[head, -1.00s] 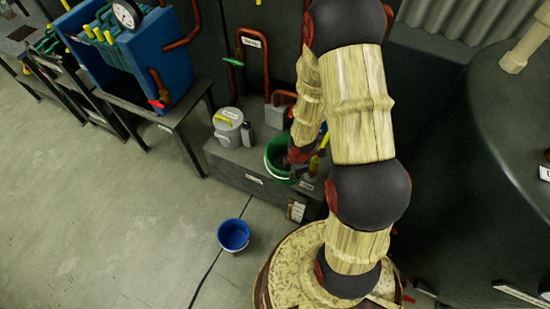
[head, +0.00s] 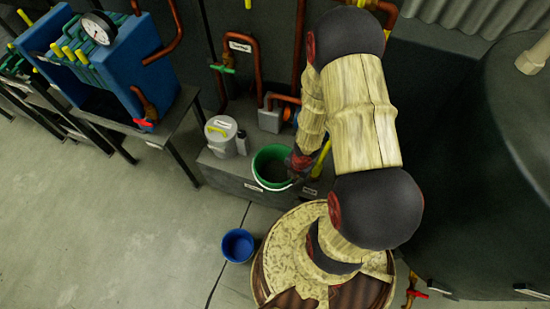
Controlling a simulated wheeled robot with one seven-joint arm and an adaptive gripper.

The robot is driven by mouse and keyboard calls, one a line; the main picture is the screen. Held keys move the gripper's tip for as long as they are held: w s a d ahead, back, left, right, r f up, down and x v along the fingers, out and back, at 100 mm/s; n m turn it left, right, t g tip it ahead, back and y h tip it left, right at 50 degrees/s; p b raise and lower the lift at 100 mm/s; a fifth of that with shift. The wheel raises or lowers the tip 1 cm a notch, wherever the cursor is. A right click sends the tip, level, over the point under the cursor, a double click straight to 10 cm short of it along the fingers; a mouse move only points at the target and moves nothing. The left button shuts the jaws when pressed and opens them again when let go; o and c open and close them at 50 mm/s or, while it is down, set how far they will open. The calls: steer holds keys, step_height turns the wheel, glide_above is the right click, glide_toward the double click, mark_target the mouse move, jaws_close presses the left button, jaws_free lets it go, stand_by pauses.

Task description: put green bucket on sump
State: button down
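The green bucket (head: 258,163) stands upright, or very nearly so, at the low dark grey box (head: 225,178), with its open top toward me and a dark inside. Whether its base rests on the box is not clear. My gripper (head: 298,163) is at the bucket's right rim, pointing down. Its fingers are small, dark and partly hidden by the arm, so I cannot tell whether they grip the rim. Small labels on the box front are too small to read, so I cannot say for sure which thing is the sump.
A white lidded bucket (head: 218,137) and a small grey bottle (head: 241,143) stand left of the green bucket. A blue bucket (head: 238,247) is on the floor. Floor at left is clear.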

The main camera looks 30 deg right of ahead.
mark_target(276, 172)
steer(key=w+d+f, duration=0.1)
steer(key=w, duration=0.1)
steer(key=w+d+f, duration=0.1)
steer(key=w, duration=0.2)
steer(key=w+d+f, duration=0.1)
steer(key=w+d, duration=0.1)
steer(key=shift+w+f, duration=0.25)
steer(key=shift+f, duration=0.05)
steer(key=w+d+f+b, duration=0.2)
steer(key=w+f+b, duration=0.1)
steer(key=f, duration=0.6)
steer(key=shift+w+d, duration=0.2)
steer(key=shift+w, duration=0.65)
steer(key=shift+f, duration=0.1)
steer(key=c, duration=2.6)
jaws_free()
steer(key=shift+s+f+b, duration=0.1)
steer(key=shift+f+b, duration=0.05)
steer(key=shift+b, duration=0.2)
steer(key=o, duration=0.6)
steer(key=shift+c, duration=0.2)
